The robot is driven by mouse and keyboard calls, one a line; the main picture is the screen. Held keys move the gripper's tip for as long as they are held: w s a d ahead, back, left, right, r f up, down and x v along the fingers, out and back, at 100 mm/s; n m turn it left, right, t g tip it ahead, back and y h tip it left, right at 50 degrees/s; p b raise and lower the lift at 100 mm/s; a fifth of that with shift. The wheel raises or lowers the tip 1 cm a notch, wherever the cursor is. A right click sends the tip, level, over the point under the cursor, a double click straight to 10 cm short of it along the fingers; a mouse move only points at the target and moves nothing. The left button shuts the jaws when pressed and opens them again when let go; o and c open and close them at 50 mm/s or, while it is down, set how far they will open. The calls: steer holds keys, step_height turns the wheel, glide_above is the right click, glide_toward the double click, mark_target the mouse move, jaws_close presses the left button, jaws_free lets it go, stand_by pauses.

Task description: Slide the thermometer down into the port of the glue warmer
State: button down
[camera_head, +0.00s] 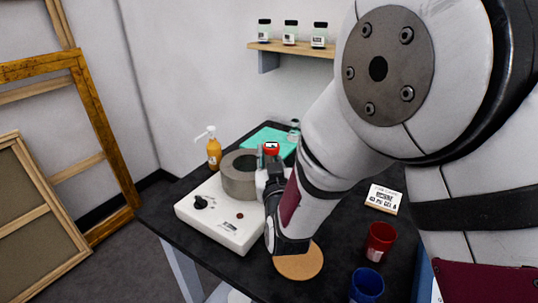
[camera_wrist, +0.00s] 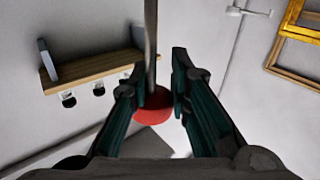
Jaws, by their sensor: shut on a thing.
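The glue warmer is a white box (camera_head: 222,222) with a grey round pot (camera_head: 237,187) on it, a black knob and a small dark reddish spot on its top; I cannot tell whether that spot is the port. My gripper (camera_head: 266,176) is at the pot's right side, shut on the thermometer. The thermometer's red head (camera_head: 272,149) with a small display shows above the gripper. In the wrist view the thin grey stem (camera_wrist: 151,40) runs between the fingers (camera_wrist: 158,82), with the red head beyond. The stem's lower tip is hidden.
An orange pump bottle (camera_head: 213,150) stands behind the warmer, and a teal mat (camera_head: 268,138) lies behind the gripper. A round cork mat (camera_head: 300,264), a red cup (camera_head: 379,243), a blue cup (camera_head: 366,286) and a white card (camera_head: 383,198) are on the right. A wall shelf (camera_head: 290,47) holds jars.

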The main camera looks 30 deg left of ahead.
steer(key=shift+f+b, duration=0.7)
steer(key=shift+f, duration=0.4)
steer(key=c, duration=1.4)
jaws_free()
steer(key=shift+r, duration=0.1)
steer(key=v, duration=1.2)
